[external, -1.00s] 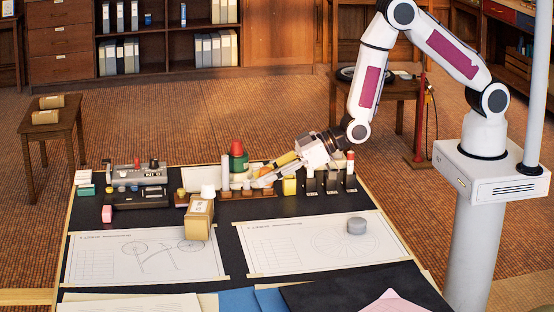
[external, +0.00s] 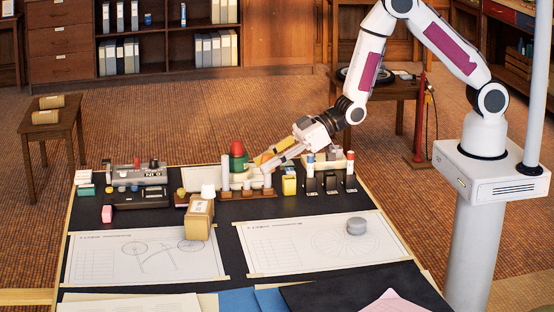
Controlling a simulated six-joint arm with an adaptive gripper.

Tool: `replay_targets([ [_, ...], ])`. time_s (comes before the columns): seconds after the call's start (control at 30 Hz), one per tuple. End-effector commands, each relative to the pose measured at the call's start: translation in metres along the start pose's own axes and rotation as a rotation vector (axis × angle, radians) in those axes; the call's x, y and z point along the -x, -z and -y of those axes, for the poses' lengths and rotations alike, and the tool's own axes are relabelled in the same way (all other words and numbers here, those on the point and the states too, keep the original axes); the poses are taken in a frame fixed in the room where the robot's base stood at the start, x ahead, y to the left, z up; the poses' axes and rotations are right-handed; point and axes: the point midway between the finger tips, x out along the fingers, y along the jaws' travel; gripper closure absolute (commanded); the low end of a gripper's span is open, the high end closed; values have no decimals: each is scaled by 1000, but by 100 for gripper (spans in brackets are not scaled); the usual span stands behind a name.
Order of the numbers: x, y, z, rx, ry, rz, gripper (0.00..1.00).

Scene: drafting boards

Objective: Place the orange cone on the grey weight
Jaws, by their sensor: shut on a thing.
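The grey weight (external: 356,226), a short round cylinder, stands on the right-hand drawing sheet. The orange cone (external: 262,158) shows only in part at my gripper's fingers, behind the row of small items at the back of the board. My gripper (external: 265,163) reaches in from the right, tilted down to the left, and is shut on the orange cone. It is far behind and to the left of the grey weight. The fingers hide much of the cone, and its exact tilt cannot be told.
A green and red object (external: 237,157) stands just left of my gripper. Upright holders with markers (external: 330,178) and a yellow block (external: 289,183) stand to its right. A cardboard box (external: 198,218) is nearer the front. The right-hand sheet around the weight is clear.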

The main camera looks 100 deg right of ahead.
Motion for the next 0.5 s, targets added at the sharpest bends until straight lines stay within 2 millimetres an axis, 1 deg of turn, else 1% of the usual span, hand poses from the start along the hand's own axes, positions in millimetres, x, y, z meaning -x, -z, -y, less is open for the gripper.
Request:
replay_targets([
  [0.27,12,2,20,62,129,-1,95],
  [0.5,25,-2,42,122,252,-1,95],
])
